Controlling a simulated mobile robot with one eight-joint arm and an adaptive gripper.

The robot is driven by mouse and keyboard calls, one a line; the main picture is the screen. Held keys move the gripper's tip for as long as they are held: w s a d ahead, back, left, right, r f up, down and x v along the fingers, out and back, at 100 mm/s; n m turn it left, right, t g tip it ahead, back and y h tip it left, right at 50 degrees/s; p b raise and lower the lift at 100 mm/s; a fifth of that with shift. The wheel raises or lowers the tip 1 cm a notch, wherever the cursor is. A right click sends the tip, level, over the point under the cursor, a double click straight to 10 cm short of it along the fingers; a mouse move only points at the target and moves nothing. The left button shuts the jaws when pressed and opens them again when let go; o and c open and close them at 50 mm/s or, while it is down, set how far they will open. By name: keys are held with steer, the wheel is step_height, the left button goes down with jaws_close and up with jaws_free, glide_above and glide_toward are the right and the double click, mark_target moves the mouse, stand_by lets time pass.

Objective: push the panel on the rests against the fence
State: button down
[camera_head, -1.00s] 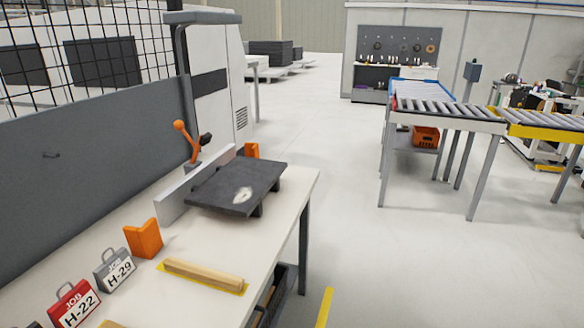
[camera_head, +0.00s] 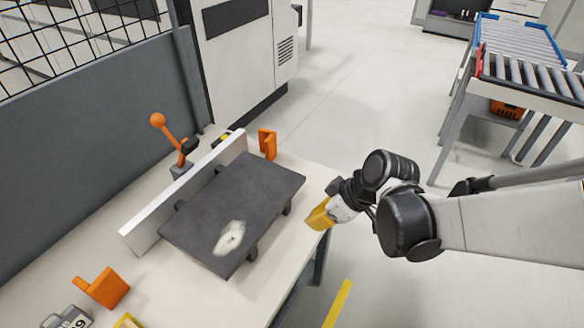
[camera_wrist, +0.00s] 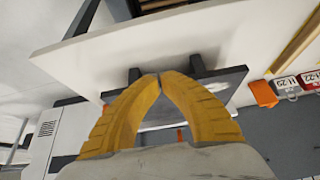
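The panel (camera_head: 245,200), a dark grey slab with a pale patch, lies on dark rests (camera_head: 252,250) on the white bench. The fence (camera_head: 170,203) is a pale upright strip left of the panel, with a gap between them where rest ends show. My gripper (camera_head: 314,219) has yellow fingers and is at the bench's right edge, to the right of the panel and apart from it. In the wrist view the fingertips (camera_wrist: 160,76) meet with nothing between them, and the panel's dark edge (camera_wrist: 235,80) shows beyond.
An orange lever (camera_head: 165,130) stands behind the fence. Orange blocks (camera_head: 267,143) and (camera_head: 103,290) stand near the fence's two ends. A grey board (camera_head: 90,160) closes the bench's left side. A roller conveyor (camera_head: 525,75) is at the upper right, with open floor between.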

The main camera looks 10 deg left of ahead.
mark_target(263, 212)
steer(key=b+x, duration=0.1)
steer(key=x, duration=0.2)
steer(key=b+x, duration=0.1)
steer(key=x, duration=0.2)
steer(key=b+x, duration=0.2)
steer(key=x, duration=0.2)
steer(key=shift+s+a+r, duration=0.1)
steer(key=shift+a, duration=0.15)
steer(key=a, duration=0.1)
steer(key=w+a, duration=0.1)
steer(key=a, duration=0.1)
steer(key=shift+w+f+b, duration=0.15)
steer(key=shift+f+b, duration=0.05)
steer(key=shift+b, duration=0.15)
steer(key=shift+w+a+r, duration=0.1)
steer(key=shift+w+a, duration=0.15)
steer(key=shift+a, duration=0.25)
steer(key=a, duration=0.1)
steer(key=w+a, duration=0.1)
steer(key=a, duration=0.1)
steer(key=w+a, duration=0.1)
steer(key=a, duration=0.1)
steer(key=shift+a+b, duration=0.1)
steer(key=shift+b, duration=0.2)
steer(key=shift+r, duration=0.2)
